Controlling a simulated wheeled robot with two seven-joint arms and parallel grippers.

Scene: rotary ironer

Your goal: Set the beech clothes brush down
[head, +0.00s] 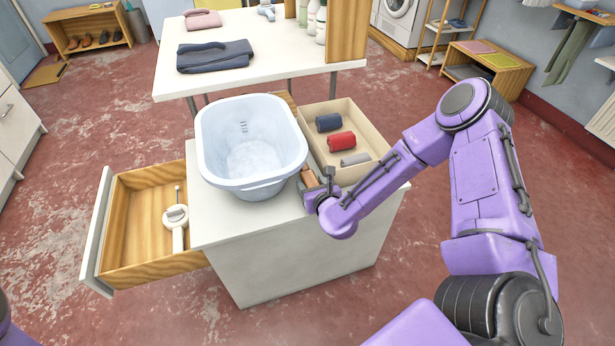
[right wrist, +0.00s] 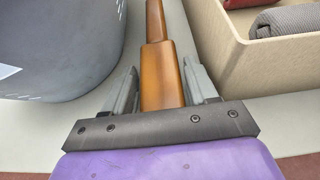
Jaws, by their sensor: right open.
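The beech clothes brush (right wrist: 160,75) lies on the white cabinet top (head: 232,205), in the gap between the pale blue tub and the beige box. In the right wrist view its wider brown part is between my fingers and its narrower part runs away from me. In the head view only a small brown piece of the brush (head: 309,177) shows beside the gripper. My right gripper (head: 318,186) is open, with one finger on each side of the brush; in the right wrist view small gaps show beside it. My left gripper is out of view.
The blue tub (head: 250,150) stands close left of the brush. The beige box (head: 376,126) with several rolled cloths stands close right. An open drawer (head: 145,225) holding a white handled object (head: 176,218) juts out left. A white table (head: 275,60) with folded clothes is behind.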

